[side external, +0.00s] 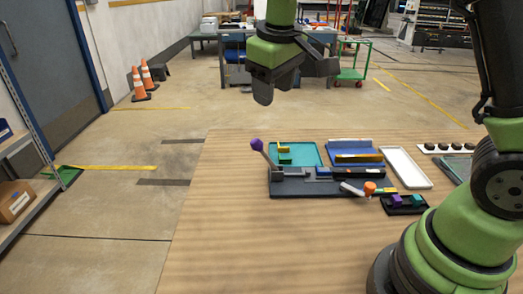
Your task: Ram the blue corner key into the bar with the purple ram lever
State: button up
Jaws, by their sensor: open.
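The ram lever is tilted up to the left, with a purple knob (256,144) on top, at the left end of a dark fixture (315,188). A grey ram block (292,172) sits at its foot. A small blue piece, apparently the blue corner key (323,172), lies to the right of the ram block. A dark bar (360,173) lies to the right of the blue piece; I cannot tell whether they touch. My gripper (275,91) is open and empty, high above the table and behind the fixture in the picture.
A teal tray (312,149) with green and yellow pieces and a blue rack (350,145) stand behind the fixture. An orange-knobbed lever (370,188) is at its right. A black tray (405,210) with purple and blue-green blocks and a white tray (405,167) lie right. The table's left is clear.

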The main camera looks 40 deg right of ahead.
jog(key=n+g+h, duration=0.1)
jog(key=n+h, duration=0.1)
send_over(261, 143)
jog(key=a, duration=0.2)
notch_tip(261, 143, down, 9)
jog(key=x, duration=0.6)
jog(key=s+x, duration=0.1)
jog(key=x, duration=0.3)
jog(key=shift+a+f, duration=0.1)
jog(key=shift+a, duration=0.2)
grip_shut()
